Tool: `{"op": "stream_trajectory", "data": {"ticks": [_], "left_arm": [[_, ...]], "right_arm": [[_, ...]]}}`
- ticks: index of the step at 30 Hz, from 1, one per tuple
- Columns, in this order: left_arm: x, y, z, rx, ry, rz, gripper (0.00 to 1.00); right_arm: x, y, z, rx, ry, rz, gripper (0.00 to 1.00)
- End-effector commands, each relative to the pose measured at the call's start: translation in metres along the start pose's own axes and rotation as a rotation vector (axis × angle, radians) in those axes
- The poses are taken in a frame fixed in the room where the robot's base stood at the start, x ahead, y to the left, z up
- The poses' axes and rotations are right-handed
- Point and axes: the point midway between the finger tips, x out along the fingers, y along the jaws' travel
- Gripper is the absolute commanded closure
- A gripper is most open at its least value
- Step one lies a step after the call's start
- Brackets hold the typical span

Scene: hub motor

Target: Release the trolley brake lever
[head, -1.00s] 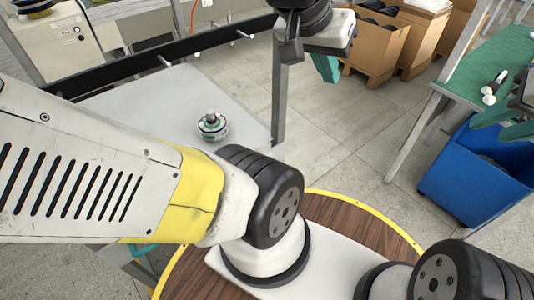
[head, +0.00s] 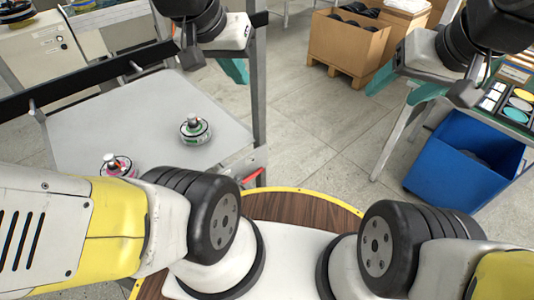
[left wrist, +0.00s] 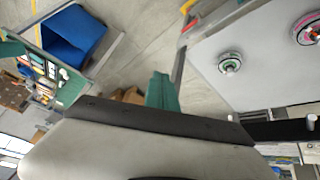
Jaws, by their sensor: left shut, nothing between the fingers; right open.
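The trolley (head: 95,105) has a grey top and a dark rail and stands at left in the head view. A red lever (head: 251,174) shows at its near right corner, beside my left arm; it also shows small at the top of the left wrist view (left wrist: 190,25). My left gripper (head: 236,72), with teal fingers, is shut and empty, above and beyond the lever, apart from it. Its fingers show in the left wrist view (left wrist: 162,92). My right gripper (head: 402,84) is open and empty at upper right, far from the lever.
Two hub motors (head: 195,130) (head: 117,166) sit on the trolley top. A blue bin (head: 440,165) stands under the green table (head: 415,98) at right. A cardboard box (head: 345,42) is at the back. The floor between the trolley and bin is clear.

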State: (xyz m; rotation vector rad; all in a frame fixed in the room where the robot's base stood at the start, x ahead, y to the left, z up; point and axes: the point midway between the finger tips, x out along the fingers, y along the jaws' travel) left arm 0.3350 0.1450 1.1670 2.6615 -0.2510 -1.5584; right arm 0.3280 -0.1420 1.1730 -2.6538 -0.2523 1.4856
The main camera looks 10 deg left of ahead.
Motion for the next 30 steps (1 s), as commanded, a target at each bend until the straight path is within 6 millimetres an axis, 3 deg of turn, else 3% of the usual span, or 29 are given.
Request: {"op": "stream_trajectory", "data": {"ticks": [5, 14, 23, 30], "left_arm": [[0.039, -0.015, -0.013, 0.136, -0.176, -0.085, 1.00], [0.137, -0.048, -0.039, 0.492, -0.515, -0.276, 1.00], [0.262, -0.063, -0.049, 0.908, -0.786, -0.443, 1.00], [0.377, -0.061, -0.030, 1.278, -0.941, -0.554, 1.00]], "right_arm": [[0.000, 0.000, 0.000, 0.000, 0.000, 0.000, 0.35], [0.000, 0.000, 0.000, 0.000, 0.000, 0.000, 0.35], [0.000, 0.000, 0.000, 0.000, 0.000, 0.000, 0.35], [0.000, 0.000, 0.000, 0.000, 0.000, 0.000, 0.35]]}}
